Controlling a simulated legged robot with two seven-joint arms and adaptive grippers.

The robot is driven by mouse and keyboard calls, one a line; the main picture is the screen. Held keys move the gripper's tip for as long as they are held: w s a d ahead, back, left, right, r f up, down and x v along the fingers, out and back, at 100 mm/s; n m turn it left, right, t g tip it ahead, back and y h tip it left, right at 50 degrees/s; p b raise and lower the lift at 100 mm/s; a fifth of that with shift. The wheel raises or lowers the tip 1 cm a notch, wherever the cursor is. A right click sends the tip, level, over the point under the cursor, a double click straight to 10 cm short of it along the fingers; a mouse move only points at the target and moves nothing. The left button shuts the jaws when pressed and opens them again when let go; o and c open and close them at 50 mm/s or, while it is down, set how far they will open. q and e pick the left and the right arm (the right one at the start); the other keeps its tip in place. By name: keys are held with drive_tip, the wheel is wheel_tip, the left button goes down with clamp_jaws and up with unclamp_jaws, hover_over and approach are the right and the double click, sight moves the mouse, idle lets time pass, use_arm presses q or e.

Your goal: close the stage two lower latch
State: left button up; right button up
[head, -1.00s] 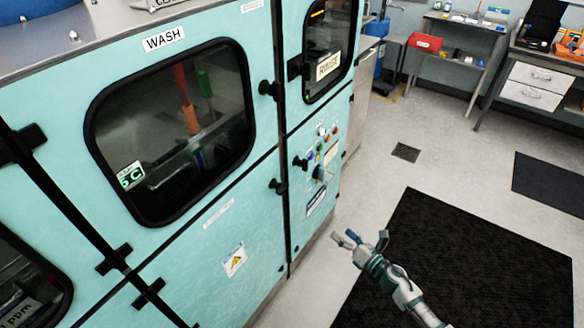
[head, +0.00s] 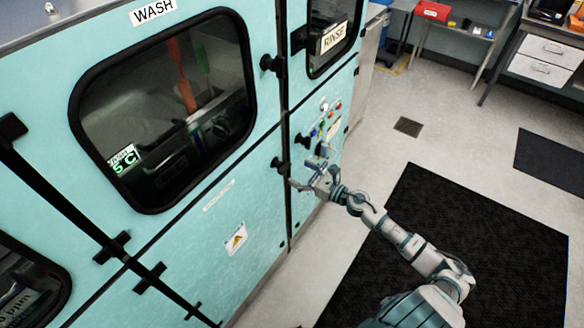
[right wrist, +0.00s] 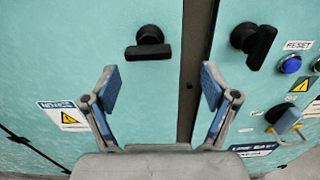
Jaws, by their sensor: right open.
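The lower latch (head: 281,167) is a black handle on the edge of the teal WASH door, below the window and beside the dark door seam. In the right wrist view the latch (right wrist: 148,48) has its bar lying roughly level, left of the seam. My right gripper (head: 304,174) is open and empty, just right of the latch in the head view. In the right wrist view the gripper (right wrist: 160,85) has its fingers spread below the latch, apart from it in the picture. My left gripper is out of view.
An upper black latch (head: 271,63) is on the same door. Another black handle (right wrist: 253,44) is right of the seam, near the blue reset button (right wrist: 290,64) and a padlock (right wrist: 287,121). A black mat (head: 440,235) lies on open floor at right.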

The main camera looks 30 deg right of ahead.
sight(288, 168)
drive_tip(key=w+a, duration=0.3)
drive_tip(key=shift+r, duration=0.35)
drive_tip(key=shift+w+a, duration=0.3)
drive_tip(key=shift+a, duration=0.15)
drive_tip(key=shift+d, duration=0.3)
drive_tip(key=shift+d+f, duration=0.1)
drive_tip(key=shift+d, duration=0.2)
drive_tip(key=shift+c, duration=0.7)
drive_tip(key=shift+d+f, duration=0.1)
drive_tip(key=shift+d, duration=0.25)
drive_tip(key=c, duration=0.8)
drive_tip(key=shift+s+a, duration=0.15)
drive_tip(key=shift+c, duration=1.1)
drive_tip(key=shift+a+r, duration=0.25)
drive_tip(key=shift+a, duration=0.1)
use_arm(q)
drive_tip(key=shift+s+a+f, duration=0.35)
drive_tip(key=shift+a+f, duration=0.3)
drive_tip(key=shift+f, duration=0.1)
use_arm(e)
drive_tip(key=shift+d, duration=0.15)
